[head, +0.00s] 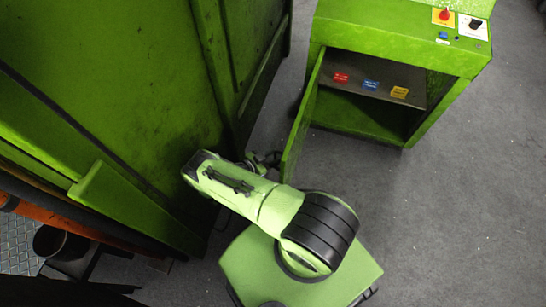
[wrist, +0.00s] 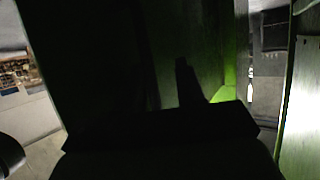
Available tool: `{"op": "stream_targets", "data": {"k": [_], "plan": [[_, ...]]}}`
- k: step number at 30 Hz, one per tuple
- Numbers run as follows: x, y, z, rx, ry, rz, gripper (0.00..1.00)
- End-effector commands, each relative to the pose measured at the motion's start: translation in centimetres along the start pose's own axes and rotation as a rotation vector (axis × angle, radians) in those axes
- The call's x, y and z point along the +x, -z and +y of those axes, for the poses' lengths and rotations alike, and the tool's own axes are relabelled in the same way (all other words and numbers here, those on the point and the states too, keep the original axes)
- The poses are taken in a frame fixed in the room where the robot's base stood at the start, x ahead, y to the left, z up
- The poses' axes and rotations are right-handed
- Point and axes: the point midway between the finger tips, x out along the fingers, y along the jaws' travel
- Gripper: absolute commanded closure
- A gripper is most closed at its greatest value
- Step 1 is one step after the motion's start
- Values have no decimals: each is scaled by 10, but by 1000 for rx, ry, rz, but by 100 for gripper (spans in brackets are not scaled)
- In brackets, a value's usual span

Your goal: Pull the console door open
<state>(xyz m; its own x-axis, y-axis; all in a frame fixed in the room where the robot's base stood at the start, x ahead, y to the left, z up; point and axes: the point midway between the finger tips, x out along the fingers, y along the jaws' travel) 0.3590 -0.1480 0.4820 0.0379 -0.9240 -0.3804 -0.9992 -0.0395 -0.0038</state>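The green console (head: 400,42) stands at the upper right in the head view. Its door (head: 302,122) stands swung wide out on the left side, seen nearly edge-on, and the inside of the console shows. My gripper (head: 268,160) is at the outer, left side of the door, close to its free end. The dark fingers are small there, and I cannot tell whether they touch the door or its handle. In the wrist view my gripper (wrist: 188,82) is a black silhouette against a dark green surface, and its opening does not show.
A shelf inside the console bears a red (head: 341,78), a blue (head: 370,84) and a yellow block (head: 400,92). A large green press (head: 110,90) stands close on the left of my arm. Grey floor (head: 450,210) is clear to the right.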

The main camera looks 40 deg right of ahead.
Motion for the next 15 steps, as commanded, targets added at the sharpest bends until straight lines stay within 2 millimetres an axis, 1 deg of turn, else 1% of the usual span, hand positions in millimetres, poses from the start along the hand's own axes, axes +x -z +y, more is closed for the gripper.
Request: {"op": "stream_targets", "data": {"k": [5,8,11,15], "plan": [[0,-1,0,-1,0,-1,62],[-6,0,0,-1,1,-2,62],[-25,0,-1,-1,4,-3,62],[-65,1,-1,-1,5,-3,62]]}}
